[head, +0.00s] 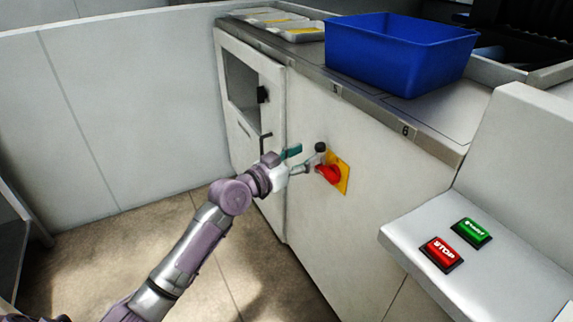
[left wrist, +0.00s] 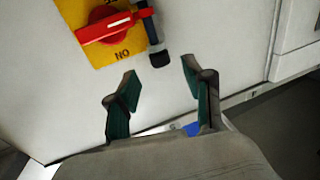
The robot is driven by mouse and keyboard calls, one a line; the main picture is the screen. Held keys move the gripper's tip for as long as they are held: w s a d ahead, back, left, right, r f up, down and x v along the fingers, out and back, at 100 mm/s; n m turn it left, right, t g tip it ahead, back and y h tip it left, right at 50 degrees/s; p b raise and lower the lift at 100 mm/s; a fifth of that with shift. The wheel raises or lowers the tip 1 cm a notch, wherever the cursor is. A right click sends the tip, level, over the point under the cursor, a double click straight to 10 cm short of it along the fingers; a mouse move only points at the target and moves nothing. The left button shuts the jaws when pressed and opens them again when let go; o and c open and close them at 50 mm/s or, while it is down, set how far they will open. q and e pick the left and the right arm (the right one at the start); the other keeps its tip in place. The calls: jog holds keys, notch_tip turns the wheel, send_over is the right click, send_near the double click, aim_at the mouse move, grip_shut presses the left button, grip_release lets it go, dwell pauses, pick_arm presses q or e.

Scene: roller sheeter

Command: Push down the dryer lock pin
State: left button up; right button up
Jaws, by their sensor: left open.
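A dark rod with a black knob (head: 320,147) sits on the white cabinet front, beside a red rotary switch (head: 329,174) on a yellow plate (head: 343,178). It may be the dryer lock pin; no label confirms this. In the left wrist view the rod (left wrist: 150,25) runs alongside the switch, its black end (left wrist: 158,60) pointing towards my gripper. My left gripper (head: 303,158) is open at the cabinet front. Its two green-padded fingers (left wrist: 161,74) are apart with nothing between them, close to the black end. My right gripper is not in view.
A cabinet opening (head: 243,80) lies to the left. A ledge at right holds green (head: 472,232) and red STOP (head: 441,252) buttons. The floor (head: 195,255) looks clear.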

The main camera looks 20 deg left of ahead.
pick_arm(q)
jog(key=v, duration=0.7)
